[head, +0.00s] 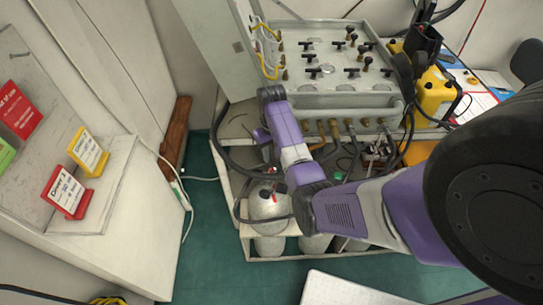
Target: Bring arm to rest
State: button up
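My purple and white arm reaches in from the right in the head view and bends at a dark joint. From there it runs up and left to a dark wrist near the left front of the air panel (335,85). My gripper (263,138) appears as a small purple part beside and below the wrist. It is mostly hidden by the arm, and its fingers cannot be made out. I cannot tell whether it is open or whether it touches anything.
Grey cylinders (268,203) sit in a white rack under the panel, with hoses around them. A yellow case (435,92) stands right of the panel. Red and yellow signs (67,191) stand on the left counter (110,200). Green floor (205,250) is open between.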

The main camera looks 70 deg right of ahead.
dwell(0.4)
